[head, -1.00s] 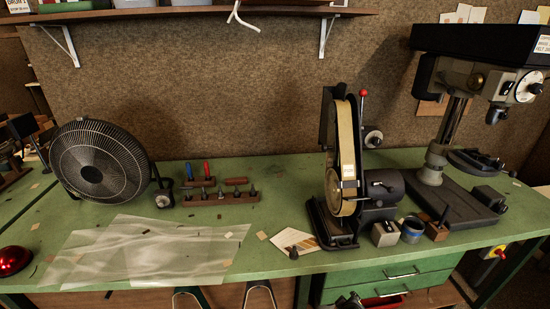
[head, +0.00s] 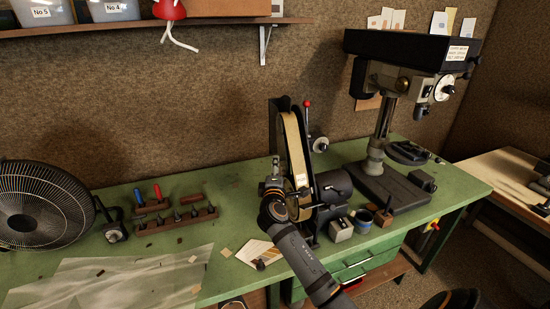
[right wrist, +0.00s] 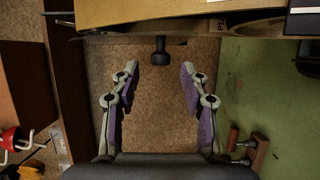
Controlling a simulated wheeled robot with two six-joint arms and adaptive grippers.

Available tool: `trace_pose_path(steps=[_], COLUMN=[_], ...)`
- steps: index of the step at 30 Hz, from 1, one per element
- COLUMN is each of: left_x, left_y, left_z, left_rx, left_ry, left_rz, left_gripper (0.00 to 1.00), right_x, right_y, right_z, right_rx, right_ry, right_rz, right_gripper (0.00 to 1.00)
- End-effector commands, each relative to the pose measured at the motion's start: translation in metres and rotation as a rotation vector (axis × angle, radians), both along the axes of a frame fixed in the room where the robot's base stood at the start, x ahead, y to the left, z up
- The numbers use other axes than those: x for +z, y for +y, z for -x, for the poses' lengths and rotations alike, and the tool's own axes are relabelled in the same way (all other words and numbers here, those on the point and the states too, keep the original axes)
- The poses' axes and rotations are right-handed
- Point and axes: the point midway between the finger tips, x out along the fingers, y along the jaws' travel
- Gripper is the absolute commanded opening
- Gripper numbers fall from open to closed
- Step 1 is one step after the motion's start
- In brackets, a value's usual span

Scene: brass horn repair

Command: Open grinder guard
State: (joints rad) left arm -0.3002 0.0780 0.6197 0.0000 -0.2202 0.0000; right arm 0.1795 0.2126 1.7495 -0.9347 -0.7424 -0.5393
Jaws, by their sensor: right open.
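The belt grinder (head: 294,150) stands upright on the green bench, with a tan belt and a dark frame. A red-tipped lever (head: 307,104) rises beside it. My right gripper (head: 274,168) is at the grinder's left side, in front of its lower part, and hides some of it. In the right wrist view the right gripper (right wrist: 160,80) is open, with purple-padded fingers. A small black knob (right wrist: 160,50) shows just beyond and between the fingertips, apart from both pads. The tan belt (right wrist: 150,12) runs across the top there. My left gripper is not in view.
A drill press (head: 385,130) stands to the right. Small blocks and a blue-rimmed cup (head: 364,217) sit right of the grinder base. A tool rack (head: 178,220) and a fan (head: 45,205) are to the left. Clear sheeting (head: 110,280) covers the front left bench.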

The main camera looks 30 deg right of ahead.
Motion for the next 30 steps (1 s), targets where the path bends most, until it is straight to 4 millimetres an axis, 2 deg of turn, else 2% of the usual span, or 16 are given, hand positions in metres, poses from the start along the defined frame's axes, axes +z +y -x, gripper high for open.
trace_pose_path(steps=[1,7,12,19,28,30], left_x=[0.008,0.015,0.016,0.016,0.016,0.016], left_y=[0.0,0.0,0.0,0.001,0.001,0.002], left_z=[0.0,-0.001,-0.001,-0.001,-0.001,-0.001], left_rx=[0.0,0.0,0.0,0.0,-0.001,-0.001], left_ry=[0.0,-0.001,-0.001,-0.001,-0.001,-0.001], left_rz=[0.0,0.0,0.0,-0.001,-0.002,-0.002], left_gripper=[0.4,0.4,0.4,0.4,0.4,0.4], right_x=[0.005,0.002,0.0,-0.001,-0.001,-0.001], right_y=[-0.007,-0.026,-0.031,-0.031,-0.031,-0.031], right_z=[-0.009,-0.035,-0.043,-0.043,-0.043,-0.043], right_rx=[-0.002,0.0,0.0,0.001,0.001,0.001], right_ry=[0.0,0.0,0.0,0.0,0.0,0.0], right_rz=[0.002,0.0,-0.001,-0.001,-0.003,-0.003], right_gripper=[0.45,0.45,0.45,0.44,0.03,0.0])
